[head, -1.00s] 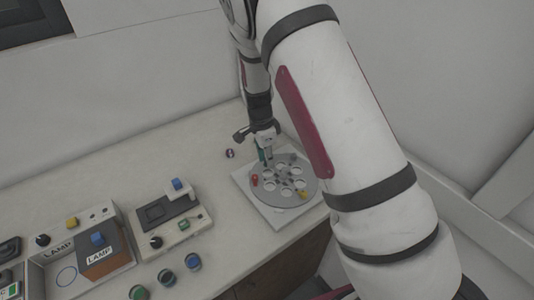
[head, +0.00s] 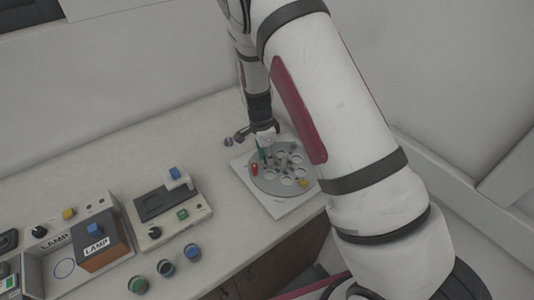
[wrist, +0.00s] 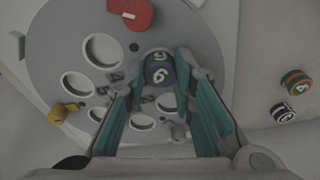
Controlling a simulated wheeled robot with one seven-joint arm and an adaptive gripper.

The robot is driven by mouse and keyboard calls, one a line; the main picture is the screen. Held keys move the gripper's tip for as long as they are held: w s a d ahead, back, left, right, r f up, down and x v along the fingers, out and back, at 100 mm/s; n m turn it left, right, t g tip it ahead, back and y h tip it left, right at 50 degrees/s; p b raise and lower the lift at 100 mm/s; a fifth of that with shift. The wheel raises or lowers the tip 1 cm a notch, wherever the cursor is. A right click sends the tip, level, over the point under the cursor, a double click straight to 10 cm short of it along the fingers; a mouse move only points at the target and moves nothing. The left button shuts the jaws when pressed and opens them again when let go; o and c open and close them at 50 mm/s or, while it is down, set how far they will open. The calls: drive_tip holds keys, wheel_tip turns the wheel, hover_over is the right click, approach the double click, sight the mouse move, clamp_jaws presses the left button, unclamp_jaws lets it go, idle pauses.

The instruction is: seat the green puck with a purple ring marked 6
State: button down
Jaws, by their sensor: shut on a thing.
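My gripper (wrist: 160,76) has its teal fingers closed on the sides of a small dark puck (wrist: 159,72) with a purplish band and a pale 6. In the dim wrist view its green is hard to make out. In the head view the gripper (head: 264,158) is low over the left back part of the plate (head: 262,182), and the held puck is not distinguishable.
The plate has several round holes, a red knob (wrist: 130,13) and a yellow knob (wrist: 58,113). An orange-and-green puck (wrist: 296,82) and a black-and-white puck (wrist: 283,113) lie off the plate. Control boxes (head: 152,207) and round buttons (head: 165,268) occupy the counter to the left.

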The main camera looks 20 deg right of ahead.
drive_tip(key=shift+f, duration=0.15)
drive_tip(key=c, duration=1.3)
unclamp_jaws()
drive_tip(key=r, duration=0.4)
drive_tip(key=a+r, duration=0.1)
drive_tip(key=r, duration=0.7)
drive_tip(key=shift+s+a, duration=0.1)
drive_tip(key=shift+a, duration=0.1)
